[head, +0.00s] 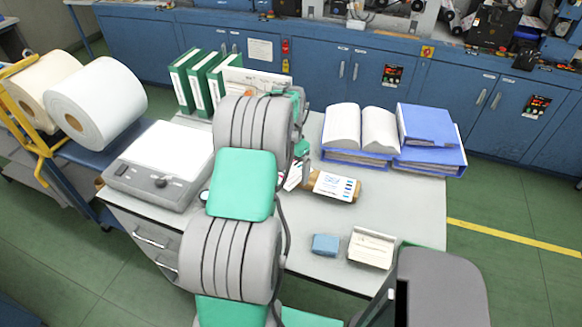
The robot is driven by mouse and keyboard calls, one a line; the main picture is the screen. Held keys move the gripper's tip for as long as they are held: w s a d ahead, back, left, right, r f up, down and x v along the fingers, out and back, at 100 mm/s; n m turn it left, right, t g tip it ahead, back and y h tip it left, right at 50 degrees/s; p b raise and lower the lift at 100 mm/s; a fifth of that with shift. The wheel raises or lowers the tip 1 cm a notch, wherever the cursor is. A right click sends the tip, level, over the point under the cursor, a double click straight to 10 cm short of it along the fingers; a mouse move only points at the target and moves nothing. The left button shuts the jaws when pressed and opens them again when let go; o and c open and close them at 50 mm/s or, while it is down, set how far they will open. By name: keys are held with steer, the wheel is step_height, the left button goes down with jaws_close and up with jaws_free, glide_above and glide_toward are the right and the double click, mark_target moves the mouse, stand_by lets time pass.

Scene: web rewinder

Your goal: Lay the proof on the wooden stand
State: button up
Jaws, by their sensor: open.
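The proof (334,186), a small white card with blue print and colored patches, lies in the middle of the desk. It appears to rest on the wooden stand (357,193), whose brown ends show at its left and right. Most of the stand is hidden under the card. My gripper (301,174) is open, just left of the proof and stand. My arm hides most of it, and I cannot tell whether a finger touches the card.
Blue binders with an open book (360,128) lie at the back right of the desk (400,205). A blue block (325,244) and a cream box (371,248) sit at the front. Green binders (200,80) and a flat light-topped device (160,160) stand left.

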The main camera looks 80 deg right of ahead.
mark_target(290, 174)
steer(key=shift+r, duration=0.1)
step_height(290, 174, up, 12)
steer(key=b, duration=0.2)
steer(key=w+a+r+n, duration=0.2)
steer(key=w+a, duration=0.2)
steer(key=w, duration=0.3)
steer(key=w+a+r+n, duration=0.2)
steer(key=w+a+n, duration=0.15)
steer(key=w, duration=0.35)
steer(key=w+a+r+n+t+h, duration=0.1)
steer(key=w+a+n, duration=0.2)
steer(key=w+a, duration=0.45)
steer(key=w+a+r+n, duration=0.1)
steer(key=w+a+n, duration=0.25)
steer(key=a, duration=0.65)
steer(key=s+a+f+n+t, duration=0.1)
steer(key=a+n, duration=0.5)
steer(key=a, duration=0.8)
steer(key=s+a+f+n+t+y, duration=0.1)
steer(key=a+n, duration=0.4)
steer(key=a, duration=0.9)
steer(key=shift+f+n+t, duration=0.4)
steer(key=shift+f+t, duration=0.1)
steer(key=shift+f, duration=0.15)
